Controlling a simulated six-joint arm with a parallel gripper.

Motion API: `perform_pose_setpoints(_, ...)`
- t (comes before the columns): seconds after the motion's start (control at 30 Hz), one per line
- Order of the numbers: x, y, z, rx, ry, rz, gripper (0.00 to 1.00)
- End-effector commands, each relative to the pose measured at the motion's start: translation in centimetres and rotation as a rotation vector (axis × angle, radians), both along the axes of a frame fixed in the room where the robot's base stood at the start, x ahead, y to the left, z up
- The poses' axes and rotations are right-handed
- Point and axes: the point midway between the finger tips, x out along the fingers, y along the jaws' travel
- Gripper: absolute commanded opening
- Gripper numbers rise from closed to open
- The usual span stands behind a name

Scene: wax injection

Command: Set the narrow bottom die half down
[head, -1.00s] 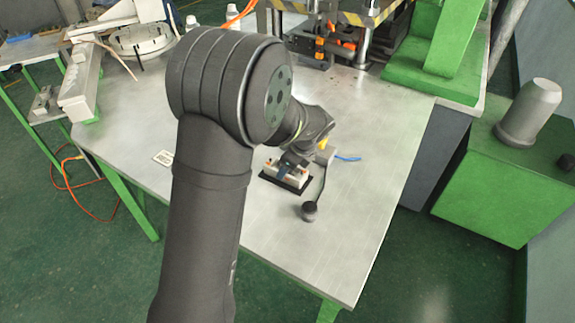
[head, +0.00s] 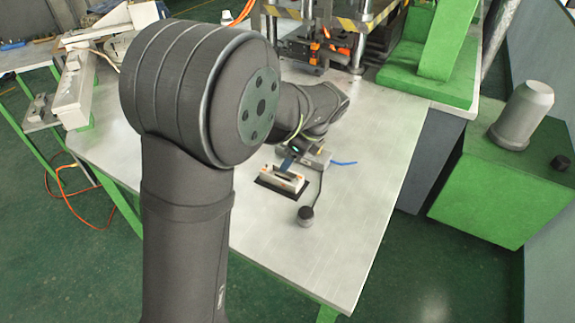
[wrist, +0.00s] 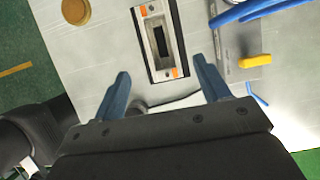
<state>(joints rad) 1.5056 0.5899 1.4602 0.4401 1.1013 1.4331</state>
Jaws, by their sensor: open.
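The narrow bottom die half (head: 286,178) is a pale, narrow block with orange marks at its ends and a dark slot, clearest in the wrist view (wrist: 151,35). It lies flat on a dark rectangular pad (head: 269,187) on the metal table; the pad's black edge also shows in the wrist view (wrist: 140,45). My gripper (wrist: 160,68) is open and empty, its two blue fingers spread on the near side of the die half. In the head view my gripper (head: 287,162) is just behind the die half, partly hidden by my wrist.
A small dark-topped knob (head: 305,214) with a black cable stands close in front. The press (head: 320,35) stands at the back. The table's front right is clear.

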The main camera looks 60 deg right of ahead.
Motion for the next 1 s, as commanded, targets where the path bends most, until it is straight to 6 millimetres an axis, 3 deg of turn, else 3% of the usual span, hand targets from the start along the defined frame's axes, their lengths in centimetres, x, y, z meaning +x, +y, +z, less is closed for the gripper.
perform_pose_setpoints(0.23,-1.1,0.0,2.6,-0.001,-0.001,-0.001,0.69)
perform_pose_setpoints(0.63,-1.1,0.0,2.7,0.001,-0.001,-0.001,0.69)
perform_pose_setpoints(0.83,-0.5,0.0,1.2,0.004,0.0,0.001,0.69)
perform_pose_setpoints(1.0,0.8,0.1,-1.8,0.006,0.0,0.001,0.69)
